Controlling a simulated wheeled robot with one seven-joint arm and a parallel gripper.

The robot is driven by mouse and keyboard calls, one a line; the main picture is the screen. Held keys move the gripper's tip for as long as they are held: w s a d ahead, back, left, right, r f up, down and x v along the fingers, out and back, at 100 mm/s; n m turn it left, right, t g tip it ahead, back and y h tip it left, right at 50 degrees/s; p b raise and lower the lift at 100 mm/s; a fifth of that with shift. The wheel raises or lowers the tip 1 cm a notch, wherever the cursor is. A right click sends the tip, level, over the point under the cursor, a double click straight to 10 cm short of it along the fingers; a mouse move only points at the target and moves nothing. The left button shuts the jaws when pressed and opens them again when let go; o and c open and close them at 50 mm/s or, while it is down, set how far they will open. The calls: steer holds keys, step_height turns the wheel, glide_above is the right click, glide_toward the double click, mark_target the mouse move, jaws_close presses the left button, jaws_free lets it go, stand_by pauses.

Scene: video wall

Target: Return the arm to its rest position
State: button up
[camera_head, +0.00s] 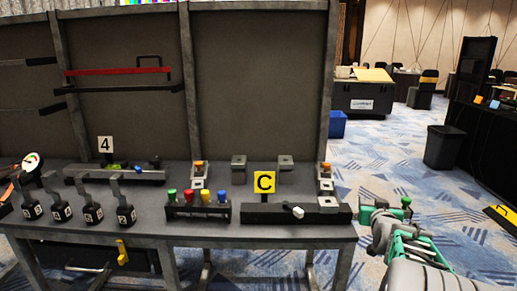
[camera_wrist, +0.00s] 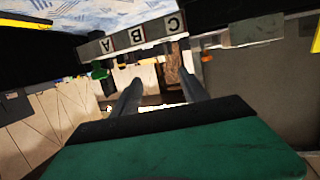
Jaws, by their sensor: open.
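My arm (camera_head: 408,250), green and light grey, reaches in from the lower right of the head view, beside the right end of the workbench (camera_head: 290,232). My gripper shows in the wrist view (camera_wrist: 160,88), with two dark fingers spread apart and nothing seen between them. In that view it is clear of the strip with the upside-down letters A, B and C (camera_wrist: 140,38). The fingertips cannot be made out clearly in the head view.
Tall dark panels (camera_head: 258,75) stand behind. Patterned carpet (camera_head: 385,160) is open to the right, with a dark bin (camera_head: 443,147).

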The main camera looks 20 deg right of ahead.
steer(key=s+a+r+n+g+y+p, duration=0.1)
steer(key=a+r+y+p, duration=0.2)
steer(key=a, duration=0.5)
steer(key=s+a+r+n+g+y+p, duration=0.1)
steer(key=a+r+g+p, duration=0.2)
steer(key=a, duration=0.5)
steer(key=s+a+r+n+y+p, duration=0.1)
steer(key=a+r+y+p, duration=0.1)
steer(key=a+p, duration=0.4)
steer(key=s+a+r+n+g+y+p, duration=0.1)
steer(key=s+a+r+n+g+p, duration=0.2)
steer(key=s+a, duration=1.4)
steer(key=s+r+g+p, duration=0.1)
steer(key=g+p, duration=0.2)
steer(key=p, duration=0.2)
steer(key=shift+y, duration=0.3)
